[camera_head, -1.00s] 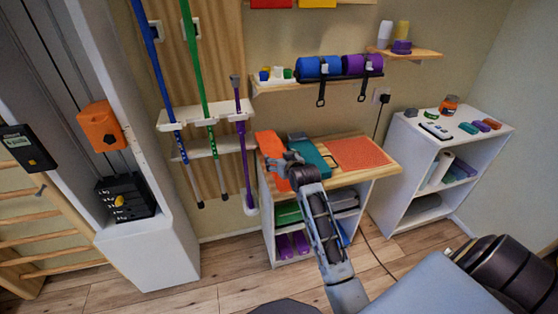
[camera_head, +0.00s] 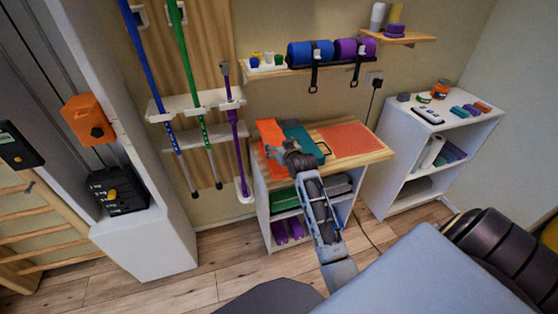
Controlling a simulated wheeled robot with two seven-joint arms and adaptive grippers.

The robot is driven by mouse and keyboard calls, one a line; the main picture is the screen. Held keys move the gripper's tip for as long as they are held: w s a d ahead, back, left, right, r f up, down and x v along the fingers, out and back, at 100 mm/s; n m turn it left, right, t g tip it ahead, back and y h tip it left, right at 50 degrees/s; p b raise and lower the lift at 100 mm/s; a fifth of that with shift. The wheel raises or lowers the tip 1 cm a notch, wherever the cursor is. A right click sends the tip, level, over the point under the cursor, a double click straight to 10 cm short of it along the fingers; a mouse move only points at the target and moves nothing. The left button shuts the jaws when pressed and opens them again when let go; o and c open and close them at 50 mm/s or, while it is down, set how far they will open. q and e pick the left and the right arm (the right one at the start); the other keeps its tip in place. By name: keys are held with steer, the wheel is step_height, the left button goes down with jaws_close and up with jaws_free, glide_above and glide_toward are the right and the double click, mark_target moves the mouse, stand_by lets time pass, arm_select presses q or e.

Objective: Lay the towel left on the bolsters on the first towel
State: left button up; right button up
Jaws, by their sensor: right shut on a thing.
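My right gripper (camera_head: 286,152) is over the left part of the wooden top of a small cabinet (camera_head: 376,157). It is shut at an orange piece (camera_head: 270,133) that looks like a towel; the gripper hides the contact. A teal item (camera_head: 306,142) with a dark loop lies just right of the gripper. A flat orange square (camera_head: 348,140) lies on the right part of the top; I cannot tell if it is the first towel. Blue (camera_head: 309,53) and purple (camera_head: 352,48) rolls, perhaps the bolsters, lie on a wall shelf with no towel visible on them. My left gripper is out of view.
A white shelf unit (camera_head: 398,150) with small items stands to the right. Poles hang in a wall rack (camera_head: 196,105) on the left. A grey-blue padded surface (camera_head: 430,280) and dark rolls (camera_head: 490,240) fill the lower right. Wooden floor (camera_head: 190,280) lies in front.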

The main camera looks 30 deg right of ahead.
mark_target(280, 167)
steer(key=shift+f, duration=1.7)
steer(key=shift+f, duration=1.9)
steer(key=o, duration=1)
steer(key=shift+f, duration=0.1)
steer(key=shift+o, duration=0.2)
